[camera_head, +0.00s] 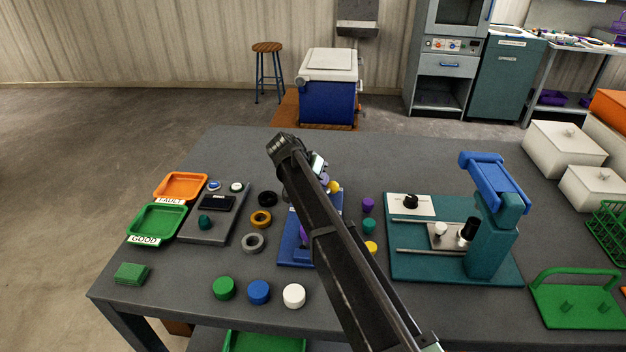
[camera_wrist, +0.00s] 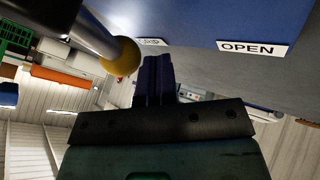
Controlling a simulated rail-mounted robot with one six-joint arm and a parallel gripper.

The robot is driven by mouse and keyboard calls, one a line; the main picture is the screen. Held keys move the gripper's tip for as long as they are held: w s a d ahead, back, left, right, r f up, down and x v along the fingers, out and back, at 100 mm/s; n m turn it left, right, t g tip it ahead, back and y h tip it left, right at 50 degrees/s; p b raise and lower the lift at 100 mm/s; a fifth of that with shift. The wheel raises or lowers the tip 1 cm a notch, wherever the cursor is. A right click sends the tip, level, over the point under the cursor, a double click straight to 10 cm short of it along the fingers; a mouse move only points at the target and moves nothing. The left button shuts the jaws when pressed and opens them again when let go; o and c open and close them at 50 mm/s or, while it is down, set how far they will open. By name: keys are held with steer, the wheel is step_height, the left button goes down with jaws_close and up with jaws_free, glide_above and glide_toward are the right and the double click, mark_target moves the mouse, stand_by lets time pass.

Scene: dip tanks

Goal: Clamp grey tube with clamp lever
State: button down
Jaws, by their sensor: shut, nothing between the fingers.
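A blue fixture (camera_head: 295,250) stands mid-table in the head view, largely hidden behind my arm. In the wrist view a blue panel with a white OPEN label (camera_wrist: 252,47) fills the upper right; a second label is mostly covered. A grey bar with a yellow ball knob (camera_wrist: 118,54), seemingly the clamp lever, comes in from the upper left. My gripper (camera_wrist: 156,72) is shut and empty, its dark fingers just right of the knob in that picture. Whether they touch it I cannot tell. I cannot make out the grey tube; it may be hidden by my arm.
Black, orange and grey rings (camera_head: 252,243) lie left of the fixture. Purple, teal and yellow caps (camera_head: 368,205) stand to its right. A teal press (camera_head: 490,240) stands further right. Green, blue and white round pieces (camera_head: 258,291) are in front. The table's back is clear.

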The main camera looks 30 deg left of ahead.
steer(key=shift+w+d, duration=0.1)
steer(key=shift+d, duration=0.35)
stand_by(0.4)
steer(key=a, duration=0.1)
steer(key=w+a, duration=0.1)
steer(key=w+a+f+b, duration=0.1)
steer(key=shift+a, duration=0.3)
steer(key=s+a+r+p, duration=0.2)
steer(key=a+r+p, duration=0.4)
steer(key=r+p, duration=0.1)
steer(key=shift+a+r+p, duration=0.15)
steer(key=shift+r+p, duration=0.25)
steer(key=shift+p, duration=0.05)
